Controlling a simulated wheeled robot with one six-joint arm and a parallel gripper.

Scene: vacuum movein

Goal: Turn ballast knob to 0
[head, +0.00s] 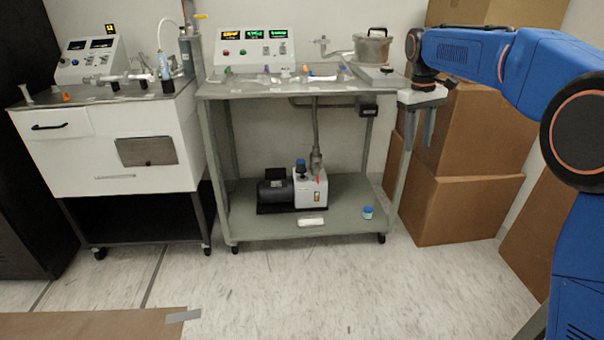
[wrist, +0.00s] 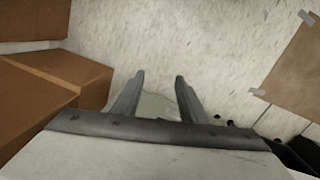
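The vacuum pump (head: 311,188), with a white body and black motor, stands on the cart's lower shelf in the head view. A small dark blue knob (head: 300,166) sits on top of the pump's white body and may be the ballast knob. Its markings and setting are too small to read. My gripper (head: 418,142) hangs fingers down at the cart's right side, above and to the right of the pump. The wrist view shows its two fingers (wrist: 160,82) apart with nothing between them. The pump and knob cannot be made out in the wrist view.
The cart's top (head: 300,89) carries a control panel (head: 252,50) and a metal pot (head: 372,47). A blue-lidded jar (head: 367,212) stands on the lower shelf. Stacked cardboard boxes (head: 462,205) stand to the right. Flat cardboard (head: 90,325) lies on the floor. The floor before the cart is clear.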

